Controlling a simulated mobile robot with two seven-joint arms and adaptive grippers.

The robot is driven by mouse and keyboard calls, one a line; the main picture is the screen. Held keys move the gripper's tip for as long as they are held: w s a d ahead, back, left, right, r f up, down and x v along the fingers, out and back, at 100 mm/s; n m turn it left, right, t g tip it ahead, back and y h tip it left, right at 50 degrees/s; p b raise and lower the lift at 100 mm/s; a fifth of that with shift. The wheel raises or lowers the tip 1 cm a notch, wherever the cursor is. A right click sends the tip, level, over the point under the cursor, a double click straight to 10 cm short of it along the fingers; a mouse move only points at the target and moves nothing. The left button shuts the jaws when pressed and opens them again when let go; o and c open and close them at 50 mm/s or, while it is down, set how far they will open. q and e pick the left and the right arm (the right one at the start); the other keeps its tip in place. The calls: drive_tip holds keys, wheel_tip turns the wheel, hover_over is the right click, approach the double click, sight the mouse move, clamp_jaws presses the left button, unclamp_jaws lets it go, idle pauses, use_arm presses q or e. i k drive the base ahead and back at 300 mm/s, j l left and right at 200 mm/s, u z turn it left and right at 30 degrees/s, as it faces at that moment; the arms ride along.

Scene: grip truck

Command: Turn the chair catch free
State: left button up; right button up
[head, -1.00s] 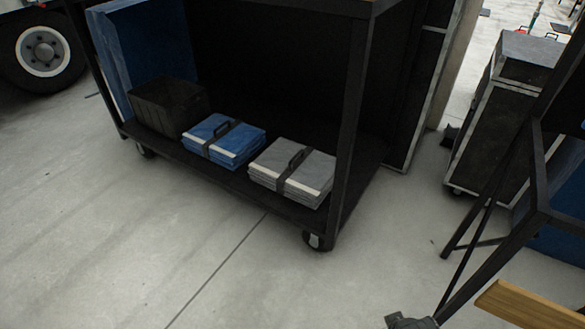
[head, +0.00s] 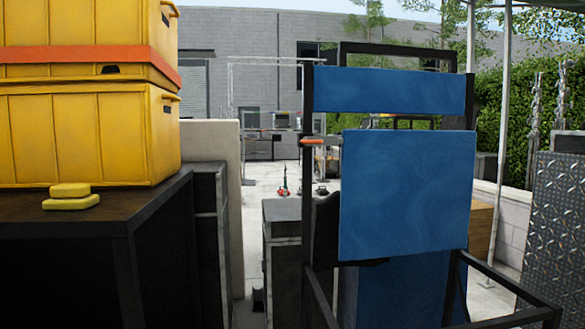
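A tall chair (head: 403,195) with a black frame stands right of centre in the head view. It has a blue back strip (head: 390,92) and a larger upright blue panel (head: 405,195) below. A small orange and grey piece (head: 321,141) sits on the left post, just under the back strip; it looks like the catch, but I cannot tell its exact position. Neither of my grippers is in view.
Yellow crates (head: 90,130) with an orange strap stand on a dark cart (head: 90,225) at the left, beside small yellow blocks (head: 71,196). A grey-topped case (head: 285,213) stands left of the chair. A diamond-plate panel (head: 555,235) is at the right.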

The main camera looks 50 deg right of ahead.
sight(307, 141)
drive_tip(key=z, duration=1.65)
